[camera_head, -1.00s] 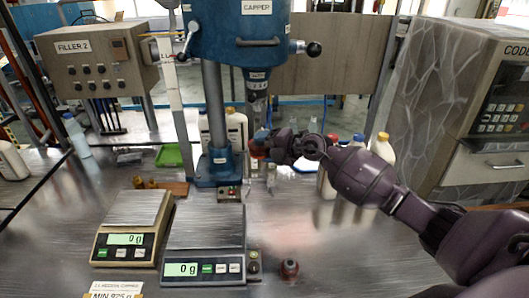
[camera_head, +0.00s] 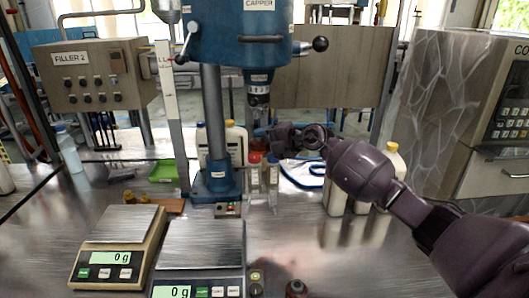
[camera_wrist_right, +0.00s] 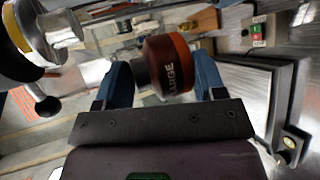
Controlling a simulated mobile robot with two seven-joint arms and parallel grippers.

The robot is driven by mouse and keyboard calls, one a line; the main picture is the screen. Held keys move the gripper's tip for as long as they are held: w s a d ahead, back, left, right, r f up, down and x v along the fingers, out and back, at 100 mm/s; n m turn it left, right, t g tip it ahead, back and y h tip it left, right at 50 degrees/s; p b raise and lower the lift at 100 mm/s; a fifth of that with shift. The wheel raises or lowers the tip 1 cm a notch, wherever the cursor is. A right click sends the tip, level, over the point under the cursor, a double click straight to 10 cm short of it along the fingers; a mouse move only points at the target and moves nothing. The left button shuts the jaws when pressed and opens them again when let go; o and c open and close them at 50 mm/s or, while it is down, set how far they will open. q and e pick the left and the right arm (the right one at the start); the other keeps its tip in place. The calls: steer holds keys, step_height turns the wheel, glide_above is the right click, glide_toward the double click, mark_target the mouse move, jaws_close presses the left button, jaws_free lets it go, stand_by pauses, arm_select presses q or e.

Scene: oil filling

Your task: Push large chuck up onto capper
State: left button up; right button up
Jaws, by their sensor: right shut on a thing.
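The blue capper (camera_head: 240,45) stands at the middle back in the head view, its spindle (camera_head: 258,88) pointing down. My right gripper (camera_head: 265,138) is below the spindle, with a visible gap between them. In the right wrist view, my right gripper (camera_wrist_right: 165,82) has its blue fingers shut on the large chuck (camera_wrist_right: 168,66), a red-brown cylinder marked "LARGE" with a dark end. In the head view the chuck is mostly hidden by the gripper.
Bottles with a red cap (camera_head: 254,176) and a blue cap (camera_head: 272,178) stand under the gripper. White jugs (camera_head: 390,172) stand to the right. Two scales (camera_head: 118,222) (camera_head: 200,245) are at the front.

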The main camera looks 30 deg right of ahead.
steer(key=w+b, duration=0.1)
steer(key=w+d+b, duration=0.1)
steer(key=shift+w+f+b, duration=0.2)
steer(key=shift+f+b, duration=0.1)
steer(key=shift+f, duration=0.1)
steer(key=shift+w+d+b, duration=0.2)
steer(key=shift+w+b, duration=0.15)
steer(key=shift+b, duration=0.05)
steer(key=shift+w+d+b, duration=0.15)
steer(key=shift+w+b, duration=0.15)
steer(key=c, duration=0.4)
steer(key=shift+w+d+r+b, duration=0.3)
steer(key=shift+w+b, duration=0.3)
steer(key=shift+c, duration=0.5)
steer(key=shift+w+d+r, duration=0.1)
steer(key=shift+r, duration=0.15)
